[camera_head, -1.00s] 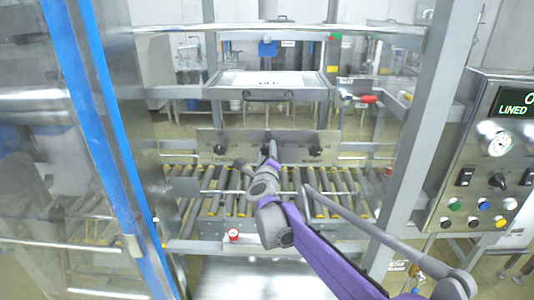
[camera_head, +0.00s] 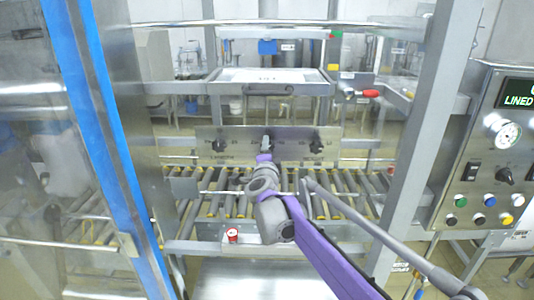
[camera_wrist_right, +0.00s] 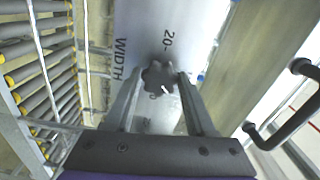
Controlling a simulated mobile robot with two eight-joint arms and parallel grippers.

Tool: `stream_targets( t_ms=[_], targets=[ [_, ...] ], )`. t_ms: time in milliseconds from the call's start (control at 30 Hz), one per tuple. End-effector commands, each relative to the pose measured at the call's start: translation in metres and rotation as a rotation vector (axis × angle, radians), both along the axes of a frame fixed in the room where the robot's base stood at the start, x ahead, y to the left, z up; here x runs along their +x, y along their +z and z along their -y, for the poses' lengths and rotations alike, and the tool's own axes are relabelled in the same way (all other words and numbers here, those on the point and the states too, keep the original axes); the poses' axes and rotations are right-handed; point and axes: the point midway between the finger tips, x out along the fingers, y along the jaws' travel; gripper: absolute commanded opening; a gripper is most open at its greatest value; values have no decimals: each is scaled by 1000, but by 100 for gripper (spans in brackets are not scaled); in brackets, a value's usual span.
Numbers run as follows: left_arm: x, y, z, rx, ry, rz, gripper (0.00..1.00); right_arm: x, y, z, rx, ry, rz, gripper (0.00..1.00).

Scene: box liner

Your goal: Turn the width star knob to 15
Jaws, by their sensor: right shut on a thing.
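The dark width star knob (camera_wrist_right: 158,76) sits on a metal plate (camera_wrist_right: 190,20) in the right wrist view, beside the printed word WIDTH and a "20" mark. A small white pointer line shows on or beside the knob's edge; the number it points at cannot be read. My right gripper (camera_wrist_right: 160,80) is shut on the knob, one finger on each side. In the head view my right gripper (camera_head: 266,142) reaches the middle of the upright plate (camera_head: 240,134) and covers the knob there. My left gripper is not in view.
Dark knobs stand on the plate to the left (camera_head: 218,145) and right (camera_head: 317,145) of my gripper. A roller conveyor (camera_head: 215,207) lies below. Frame posts flank the opening, and a control panel (camera_head: 480,150) is at the right.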

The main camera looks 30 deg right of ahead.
Motion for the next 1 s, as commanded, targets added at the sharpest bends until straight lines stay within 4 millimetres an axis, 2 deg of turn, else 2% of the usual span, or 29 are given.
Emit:
stream_targets(
  t_ms=[600,1000],
  targets=[
    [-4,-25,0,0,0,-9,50,0,-2,0,-467,0,-286,0],
    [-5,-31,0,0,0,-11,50,0,-1,1,-621,0,-380,0]
  ],
)
